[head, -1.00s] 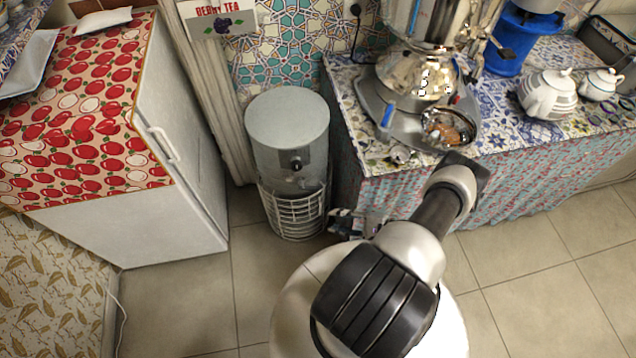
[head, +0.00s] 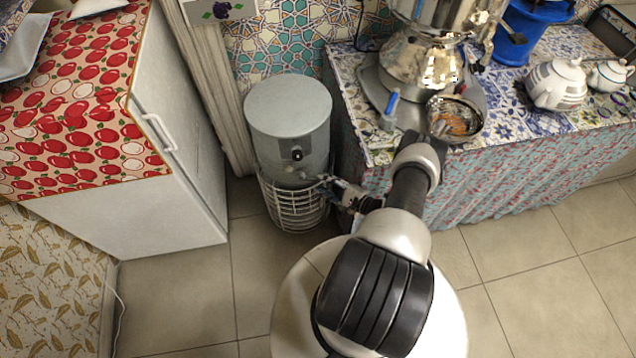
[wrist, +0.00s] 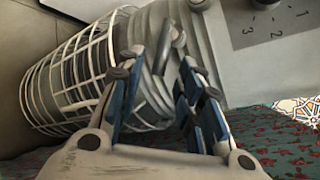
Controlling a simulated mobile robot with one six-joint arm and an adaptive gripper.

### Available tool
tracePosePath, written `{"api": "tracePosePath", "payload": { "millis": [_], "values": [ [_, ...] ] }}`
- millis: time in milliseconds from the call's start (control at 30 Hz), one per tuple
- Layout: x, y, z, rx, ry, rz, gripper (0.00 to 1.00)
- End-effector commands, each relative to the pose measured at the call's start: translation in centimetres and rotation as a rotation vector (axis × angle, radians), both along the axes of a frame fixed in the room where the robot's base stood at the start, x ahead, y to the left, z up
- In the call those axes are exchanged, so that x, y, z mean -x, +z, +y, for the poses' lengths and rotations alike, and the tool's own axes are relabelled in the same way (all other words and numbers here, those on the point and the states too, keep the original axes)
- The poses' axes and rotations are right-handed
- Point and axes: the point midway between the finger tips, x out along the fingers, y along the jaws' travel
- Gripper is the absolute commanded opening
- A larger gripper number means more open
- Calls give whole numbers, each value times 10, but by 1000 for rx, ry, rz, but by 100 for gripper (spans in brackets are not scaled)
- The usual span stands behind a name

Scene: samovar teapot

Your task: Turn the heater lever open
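The heater (head: 287,115) is a grey cylinder with a white wire cage around its lower part, standing on the floor. In the wrist view its grey body (wrist: 240,70) fills the upper right, with dial numbers on it. A short grey metal lever (wrist: 172,48) sticks out near the top of the cage. My gripper (head: 328,186) is beside the heater's right front, just above the cage. In the wrist view my gripper (wrist: 161,64) is open, its blue-padded fingers on either side of the lever. I cannot tell whether either finger touches it.
A dark knob (head: 296,153) sits on the heater's front. A cloth-covered table (head: 480,190) with a samovar (head: 420,62), a metal bowl (head: 455,122) and teapots (head: 556,84) stands to the right. A white fridge (head: 130,225) stands left. The tiled floor (head: 540,290) in front is clear.

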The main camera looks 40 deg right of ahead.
Motion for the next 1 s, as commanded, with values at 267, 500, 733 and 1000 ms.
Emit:
{"api": "tracePosePath", "payload": {
  "millis": [267,500,733,1000],
  "values": [
    [-32,-9,6,0,2,-1,34],
    [-36,-9,5,-1,-2,0,34],
    [-36,-9,5,0,0,0,26],
    [-36,-9,5,0,0,0,8]
  ]
}}
